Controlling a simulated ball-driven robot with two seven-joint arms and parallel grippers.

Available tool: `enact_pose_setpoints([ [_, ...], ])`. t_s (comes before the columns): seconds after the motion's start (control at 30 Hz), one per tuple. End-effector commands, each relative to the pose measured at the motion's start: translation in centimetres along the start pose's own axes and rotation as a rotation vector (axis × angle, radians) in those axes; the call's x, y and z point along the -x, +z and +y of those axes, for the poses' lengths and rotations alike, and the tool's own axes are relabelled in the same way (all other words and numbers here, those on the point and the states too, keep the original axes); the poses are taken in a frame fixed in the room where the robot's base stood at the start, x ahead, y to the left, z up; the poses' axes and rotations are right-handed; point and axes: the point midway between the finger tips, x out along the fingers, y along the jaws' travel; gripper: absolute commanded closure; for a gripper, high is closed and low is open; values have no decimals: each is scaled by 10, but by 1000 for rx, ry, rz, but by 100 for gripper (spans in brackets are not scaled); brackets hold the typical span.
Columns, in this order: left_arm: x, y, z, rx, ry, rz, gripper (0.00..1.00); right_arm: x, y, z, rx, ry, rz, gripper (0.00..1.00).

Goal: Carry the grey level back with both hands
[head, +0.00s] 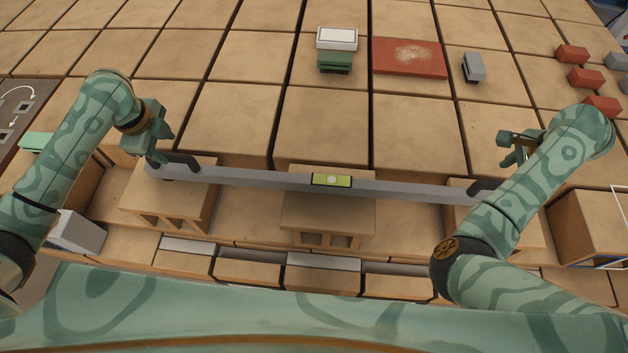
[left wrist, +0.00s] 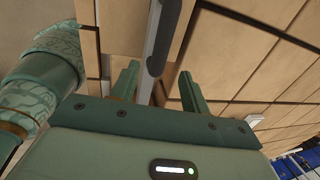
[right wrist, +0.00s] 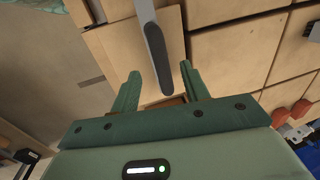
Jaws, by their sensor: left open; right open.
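The grey level (head: 270,180) is a long bar with a yellow-green vial (head: 331,180) at its middle and a dark grip near each end. It lies across several hollow bricks in the head view. My left gripper (head: 163,147) is open near the level's left end; in the left wrist view the dark grip (left wrist: 158,52) shows between and beyond the fingers (left wrist: 160,85). My right gripper (head: 508,145) is open near the right end, which my arm partly hides in the head view. In the right wrist view the right dark grip (right wrist: 159,60) reaches between the open fingers (right wrist: 160,82). I see no clear contact.
Behind the level, a red plate (head: 408,56), a green block (head: 334,63), a white-topped block (head: 337,38) and a grey block (head: 473,67) sit on the tan bricks. Several red and grey pieces (head: 585,77) lie at the right. The brick tops just behind the level are clear.

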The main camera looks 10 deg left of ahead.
Motion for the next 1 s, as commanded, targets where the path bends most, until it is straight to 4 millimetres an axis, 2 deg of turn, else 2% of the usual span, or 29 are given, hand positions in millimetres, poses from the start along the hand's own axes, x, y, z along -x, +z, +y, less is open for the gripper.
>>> enact_pose_setpoints([
  [0.2,-42,-1,0,4,2,3,54,-42,-1,0,1,3,1,54],
  [0.4,-67,0,0,2,1,0,54,-67,0,0,2,1,1,54],
  [0.6,-76,0,0,0,0,0,54,-76,0,0,0,0,1,54],
  [0.87,-77,0,0,0,-1,0,54,-77,0,0,0,-1,0,54],
  [1.0,-76,0,0,0,-1,0,93,-76,0,0,0,-1,0,93],
])
